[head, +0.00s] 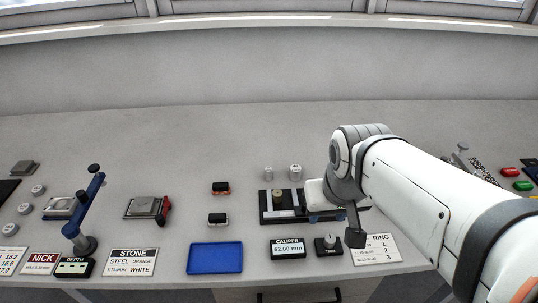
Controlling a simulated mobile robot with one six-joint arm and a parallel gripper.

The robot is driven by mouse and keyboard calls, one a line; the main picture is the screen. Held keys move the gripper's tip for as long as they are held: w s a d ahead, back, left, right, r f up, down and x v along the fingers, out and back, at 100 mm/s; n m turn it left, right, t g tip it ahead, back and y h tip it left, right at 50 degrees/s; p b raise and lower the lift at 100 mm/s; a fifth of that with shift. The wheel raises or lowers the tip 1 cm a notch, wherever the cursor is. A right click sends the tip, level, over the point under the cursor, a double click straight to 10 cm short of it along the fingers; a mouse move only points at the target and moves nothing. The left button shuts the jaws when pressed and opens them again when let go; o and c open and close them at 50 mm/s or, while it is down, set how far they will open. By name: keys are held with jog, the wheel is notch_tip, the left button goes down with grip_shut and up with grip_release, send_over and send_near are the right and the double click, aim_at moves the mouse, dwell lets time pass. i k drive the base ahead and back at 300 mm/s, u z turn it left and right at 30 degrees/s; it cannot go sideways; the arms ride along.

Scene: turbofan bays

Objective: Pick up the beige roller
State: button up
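A small beige-tan cylinder, which looks like the beige roller (278,197), stands on the left part of the dark caliper fixture (264,208). My gripper (355,236) is at the end of the white arm, to the right of the roller and apart from it. Only a dark part of the gripper shows, pointing down in front of my wrist. Its fingers are not clear enough to tell whether they are open or shut. My wrist hides the right part of the fixture.
Two grey cylinders (295,171) stand behind the fixture. In front are a caliper display (287,249), a small knobbed block (327,245) and a RING card (377,249). A blue tray (215,257) and two dark-and-coloured blocks (219,188) are left. The back of the bench is clear.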

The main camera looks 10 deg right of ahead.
aim_at(277, 195)
jog(key=u, duration=0.2)
jog(key=k, duration=0.45)
jog(key=z, duration=2.5)
jog(key=k, duration=1.05)
jog(key=u, duration=2.1)
jog(key=i, duration=1)
jog(key=u, duration=0.05)
